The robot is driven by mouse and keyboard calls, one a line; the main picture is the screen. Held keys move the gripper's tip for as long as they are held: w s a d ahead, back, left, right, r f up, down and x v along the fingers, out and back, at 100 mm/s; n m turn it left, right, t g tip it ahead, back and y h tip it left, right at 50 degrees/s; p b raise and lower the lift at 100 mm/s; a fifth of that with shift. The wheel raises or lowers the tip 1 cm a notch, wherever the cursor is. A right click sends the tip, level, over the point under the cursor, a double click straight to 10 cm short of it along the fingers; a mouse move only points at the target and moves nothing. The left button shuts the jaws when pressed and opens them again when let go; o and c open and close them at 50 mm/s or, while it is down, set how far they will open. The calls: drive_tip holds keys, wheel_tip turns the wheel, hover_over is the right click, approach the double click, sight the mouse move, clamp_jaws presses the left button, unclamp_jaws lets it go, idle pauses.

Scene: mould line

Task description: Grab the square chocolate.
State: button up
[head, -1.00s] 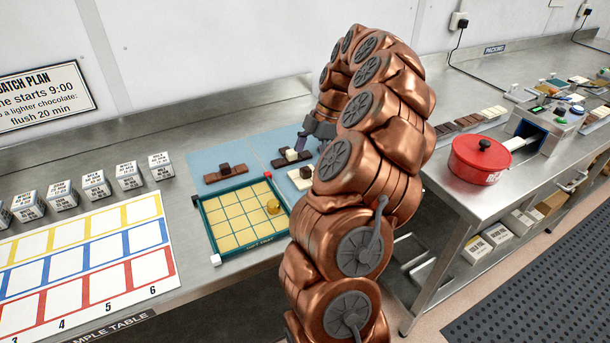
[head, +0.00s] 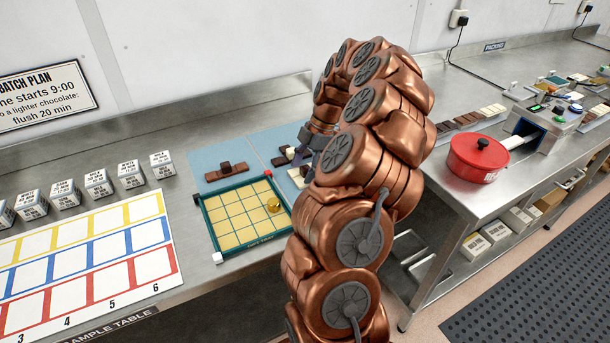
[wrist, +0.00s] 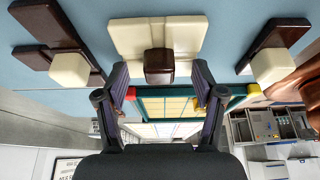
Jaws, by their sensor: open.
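In the wrist view, a dark brown square chocolate (wrist: 159,66) sits on a white bar (wrist: 157,30). My gripper (wrist: 160,78) is open, with one finger on each side of this dark piece and a gap to it on both sides. In the head view, my gripper (head: 312,152) is over the right blue mat and partly hides the white bar (head: 296,176). A dark square piece (head: 225,168) sits on a brown bar on the left mat.
A green-framed tray (head: 204,230) with a yellow grid stands just in front of the mats, with a round gold piece (head: 273,205) on it. Several labelled white blocks (head: 97,183) stand left. A red pot (head: 478,160) is on the right bench.

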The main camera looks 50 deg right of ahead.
drive_tip(key=shift+s+a+f, duration=0.1)
drive_tip(key=c, duration=1)
drive_tip(key=shift+f, duration=0.15)
clamp_jaws()
drive_tip(key=shift+r+b, duration=0.2)
drive_tip(key=shift+b, duration=0.1)
wheel_tip(320, 180, up, 9)
drive_tip(key=shift+r+b, duration=0.2)
drive_tip(key=shift+b, duration=0.7)
wheel_tip(320, 180, up, 8)
drive_tip(key=p, duration=0.3)
hover_over(304, 168)
drive_tip(key=shift+f, duration=0.15)
